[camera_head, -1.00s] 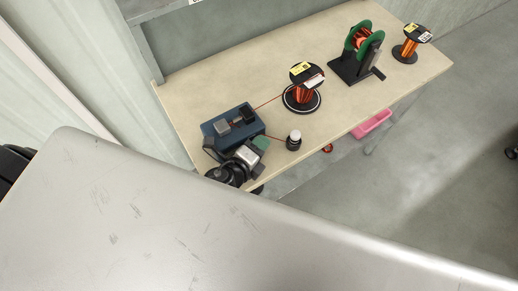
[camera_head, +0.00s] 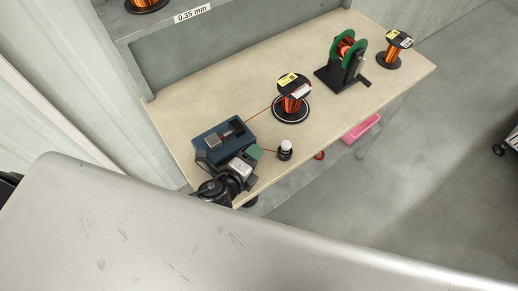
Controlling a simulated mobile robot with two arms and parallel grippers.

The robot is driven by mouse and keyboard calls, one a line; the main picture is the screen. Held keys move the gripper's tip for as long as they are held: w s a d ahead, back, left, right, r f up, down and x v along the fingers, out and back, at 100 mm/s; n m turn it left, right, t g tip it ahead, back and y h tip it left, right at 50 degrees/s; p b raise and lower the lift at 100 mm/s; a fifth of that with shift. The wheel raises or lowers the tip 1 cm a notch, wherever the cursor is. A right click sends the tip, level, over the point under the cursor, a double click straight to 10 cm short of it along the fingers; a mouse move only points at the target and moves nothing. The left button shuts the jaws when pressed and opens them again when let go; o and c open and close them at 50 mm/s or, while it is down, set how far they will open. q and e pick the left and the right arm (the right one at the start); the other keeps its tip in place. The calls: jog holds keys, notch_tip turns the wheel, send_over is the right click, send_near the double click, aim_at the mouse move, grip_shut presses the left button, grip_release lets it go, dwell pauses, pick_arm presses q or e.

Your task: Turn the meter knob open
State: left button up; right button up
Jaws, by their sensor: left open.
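I cannot pick out a meter knob for certain. A dark blue box (camera_head: 223,141) with a grey block and dark parts on top stands at the table's near left end. My right gripper is not in view.
The beige table (camera_head: 200,100) carries a copper wire spool (camera_head: 291,99), a green-flanged winder with a crank (camera_head: 347,55) and a second spool (camera_head: 394,50). A shelf labelled 0.35 mm (camera_head: 192,14) is behind. A pink bin (camera_head: 361,128) is below the front edge.

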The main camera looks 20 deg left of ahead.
pick_arm(q)
jog(key=g+y+p, duration=0.1)
jog(key=g+p, duration=0.1)
jog(key=p, duration=0.1)
jog(key=m+g+y+p, duration=0.1)
jog(key=p, duration=0.3)
jog(key=r+g+y+p, duration=0.1)
jog(key=g+p, duration=0.1)
jog(key=p, duration=0.2)
jog(key=shift+w+d+m+g, duration=0.1)
jog(key=shift+m+g, duration=0.2)
jog(key=shift+m, duration=0.1)
jog(key=shift+w+d+f+g+y, duration=0.1)
jog(key=shift+f+g+y, duration=0.15)
jog(key=shift+g+y, duration=0.65)
jog(key=shift+w+d+f+m+g+y+b, duration=0.15)
jog(key=shift+m+g+y+b, duration=0.4)
jog(key=shift+g, duration=0.45)
jog(key=shift+g+y+b, duration=0.55)
jog(key=shift+g+b, duration=0.15)
jog(key=shift+b, duration=0.05)
jog(key=shift+d+r+m+g, duration=0.1)
jog(key=shift+r+m+g, duration=0.15)
jog(key=shift+g, duration=0.15)
jog(key=v, duration=1)
jog(key=shift+d+r+b, duration=0.2)
jog(key=shift+r+b, duration=0.05)
jog(key=shift+b, duration=0.1)
jog(key=shift+f, duration=0.1)
